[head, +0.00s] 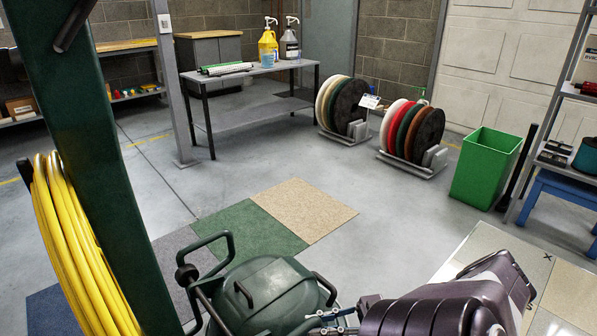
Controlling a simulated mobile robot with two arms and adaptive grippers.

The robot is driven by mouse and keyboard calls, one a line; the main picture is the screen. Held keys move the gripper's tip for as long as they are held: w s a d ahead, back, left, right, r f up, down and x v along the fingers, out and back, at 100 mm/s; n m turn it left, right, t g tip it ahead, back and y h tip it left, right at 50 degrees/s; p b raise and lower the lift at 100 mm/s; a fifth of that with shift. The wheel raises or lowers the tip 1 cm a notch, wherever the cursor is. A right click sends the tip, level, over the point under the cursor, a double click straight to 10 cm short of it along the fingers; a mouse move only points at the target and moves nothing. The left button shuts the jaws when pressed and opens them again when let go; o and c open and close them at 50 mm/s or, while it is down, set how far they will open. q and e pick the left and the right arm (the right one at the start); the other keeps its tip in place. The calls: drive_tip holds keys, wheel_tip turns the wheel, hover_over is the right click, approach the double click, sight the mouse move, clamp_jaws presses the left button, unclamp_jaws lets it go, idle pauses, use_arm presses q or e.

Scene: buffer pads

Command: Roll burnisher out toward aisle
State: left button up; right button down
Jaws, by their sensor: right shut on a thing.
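The burnisher (268,293) is the dark green machine at the bottom centre in the head view, with a rounded top, a small handle on its lid and a tubular loop handle at its left. A dark green upright (88,160) with a coiled yellow cord (75,245) fills the left foreground; I cannot tell whether it belongs to the burnisher. My right gripper (333,319) comes in from the lower right and is shut at the burnisher's right side. Its exact grip point is partly cut off by the bottom edge. My left gripper is not in view.
Coloured floor pads (245,225) lie just beyond the burnisher. A grey table (250,72), racks of round pads (412,132), a green bin (487,165) and a blue stand (560,187) line the back and right. Open grey floor lies between.

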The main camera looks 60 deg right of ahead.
drive_tip(key=shift+s+d+b, duration=0.25)
drive_tip(key=shift+d, duration=0.55)
drive_tip(key=shift+s+d+b, duration=0.2)
drive_tip(key=shift+d+b, duration=0.1)
drive_tip(key=shift+d, duration=0.55)
drive_tip(key=shift+s+d+b, duration=0.25)
drive_tip(key=shift+d, duration=0.55)
drive_tip(key=c, duration=1.8)
unclamp_jaws()
drive_tip(key=shift+v, duration=3.7)
